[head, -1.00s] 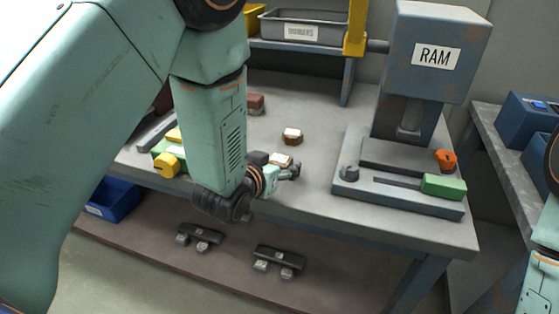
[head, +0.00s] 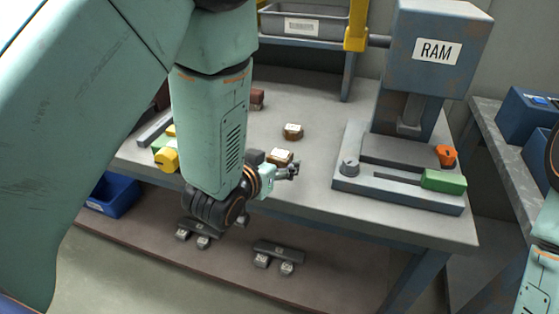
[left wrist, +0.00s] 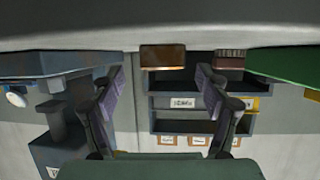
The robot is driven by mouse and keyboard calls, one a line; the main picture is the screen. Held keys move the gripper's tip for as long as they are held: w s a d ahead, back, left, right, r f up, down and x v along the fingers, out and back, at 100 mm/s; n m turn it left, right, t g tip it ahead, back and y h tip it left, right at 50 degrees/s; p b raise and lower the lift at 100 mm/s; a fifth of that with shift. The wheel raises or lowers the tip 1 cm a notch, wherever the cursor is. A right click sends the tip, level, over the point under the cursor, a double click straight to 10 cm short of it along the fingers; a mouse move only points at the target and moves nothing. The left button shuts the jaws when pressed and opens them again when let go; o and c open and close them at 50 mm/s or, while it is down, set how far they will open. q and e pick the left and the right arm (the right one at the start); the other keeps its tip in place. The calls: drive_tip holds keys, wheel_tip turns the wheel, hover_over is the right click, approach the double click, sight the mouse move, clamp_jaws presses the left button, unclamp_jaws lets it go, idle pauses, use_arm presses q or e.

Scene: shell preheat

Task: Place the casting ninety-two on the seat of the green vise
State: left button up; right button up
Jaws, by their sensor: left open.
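Two brown blocks with pale tops stand on the bench in the head view, a farther one (head: 292,131) and a nearer one (head: 281,156). Any numbers on them are too small to read, so I cannot tell which is casting ninety-two. In the left wrist view a brown block (left wrist: 163,57) shows beyond and between the open fingers (left wrist: 160,78). My right gripper is out of view.
The blue-grey RAM press (head: 432,52) stands on the right of the bench, with a green block (head: 443,181) and orange knob on its base. A reddish block (head: 257,98) lies behind my arm. A grey bin (head: 303,27) sits at the back. Bench space between blocks and press is clear.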

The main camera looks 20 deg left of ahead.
sight(278, 156)
use_arm(q)
drive_tip(key=b+x, duration=0.1)
drive_tip(key=x, duration=0.3)
drive_tip(key=shift+w+a, duration=0.1)
drive_tip(key=shift+w, duration=0.1)
